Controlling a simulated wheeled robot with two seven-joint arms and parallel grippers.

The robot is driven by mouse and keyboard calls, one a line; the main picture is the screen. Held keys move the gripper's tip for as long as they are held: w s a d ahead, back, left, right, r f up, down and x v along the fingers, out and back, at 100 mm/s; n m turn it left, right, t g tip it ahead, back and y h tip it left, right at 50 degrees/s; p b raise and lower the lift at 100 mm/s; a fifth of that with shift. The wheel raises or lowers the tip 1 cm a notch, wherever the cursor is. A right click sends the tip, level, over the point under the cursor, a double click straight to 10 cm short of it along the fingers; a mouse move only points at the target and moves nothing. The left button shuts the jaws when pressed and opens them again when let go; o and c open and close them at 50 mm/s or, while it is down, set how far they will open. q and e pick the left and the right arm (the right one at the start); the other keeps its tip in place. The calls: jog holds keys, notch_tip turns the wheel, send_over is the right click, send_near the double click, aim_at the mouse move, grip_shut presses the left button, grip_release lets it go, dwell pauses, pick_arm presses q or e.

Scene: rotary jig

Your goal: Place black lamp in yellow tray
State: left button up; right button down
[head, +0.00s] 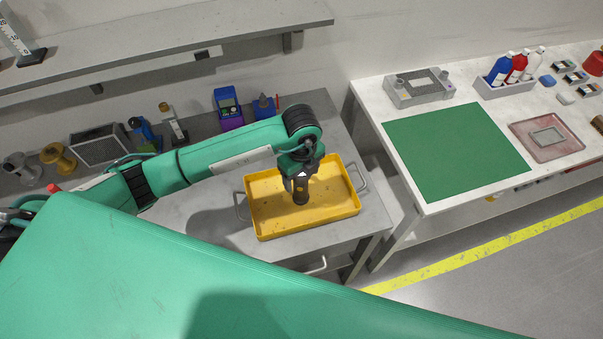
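The yellow tray (262,228) stands on the grey workbench in the head view, with a metal handle at each side. My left gripper (299,180) points down over the middle of the tray. It appears shut on the black lamp (301,194), a short dark cylinder held upright below the fingers, inside the tray's outline. I cannot tell whether the lamp's lower end touches the tray floor. The gripper hides the lamp's upper part. My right gripper is not in view.
A blue meter (228,104) and other small tools stand along the back of the bench, below a grey shelf (150,40). To the right, a white table holds a green mat (456,150), a bottle caddy (505,90) and a reddish tray (525,130).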

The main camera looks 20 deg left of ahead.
pick_arm(q)
jog(key=shift+r, duration=0.25)
notch_tip(320, 180, up, 10)
jog(key=b, duration=0.3)
jog(key=shift+r+b, duration=0.25)
jog(key=shift+b, duration=0.15)
jog(key=shift+r, duration=0.65)
